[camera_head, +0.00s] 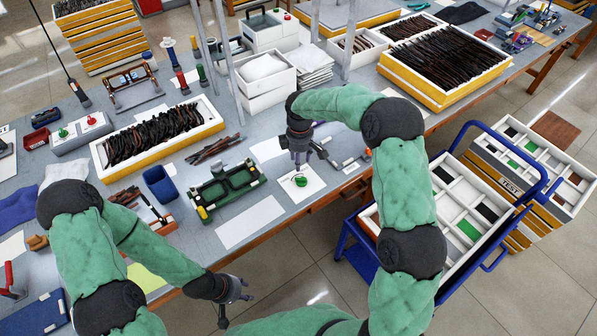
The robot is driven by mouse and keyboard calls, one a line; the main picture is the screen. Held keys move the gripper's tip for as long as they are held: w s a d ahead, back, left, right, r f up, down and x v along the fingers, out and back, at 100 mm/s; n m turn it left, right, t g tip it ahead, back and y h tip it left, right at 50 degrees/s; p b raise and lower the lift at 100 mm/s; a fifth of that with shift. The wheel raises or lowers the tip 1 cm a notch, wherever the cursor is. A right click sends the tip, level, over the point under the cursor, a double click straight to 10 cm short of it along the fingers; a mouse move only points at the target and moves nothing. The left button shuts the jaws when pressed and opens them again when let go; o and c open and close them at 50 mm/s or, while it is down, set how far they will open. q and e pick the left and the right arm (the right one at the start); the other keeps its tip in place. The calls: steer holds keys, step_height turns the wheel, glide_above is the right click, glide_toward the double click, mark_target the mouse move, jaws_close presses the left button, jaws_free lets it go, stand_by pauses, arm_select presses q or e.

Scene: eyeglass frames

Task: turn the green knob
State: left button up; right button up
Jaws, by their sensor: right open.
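A small round green knob-like piece (300,181) sits on a white square (287,190) near the front edge of the table. My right gripper (298,164) points down just above it, with open fingers; I cannot tell whether they touch it. Another green knob (63,133) is on a grey control box (80,134) at the left, beside a red knob (91,120). Both grippers are far from that box. My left gripper (236,301) is in front of the table edge, with its fingers apart and nothing between them.
A green fixture (228,190) lies left of the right gripper. White bins (265,80) stand behind. A blue cart (470,200) is at the right.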

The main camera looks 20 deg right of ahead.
mark_target(301, 180)
step_height(301, 180, down, 9)
steer(key=shift+f+b, duration=0.1)
steer(key=shift+b, duration=0.85)
jaws_close()
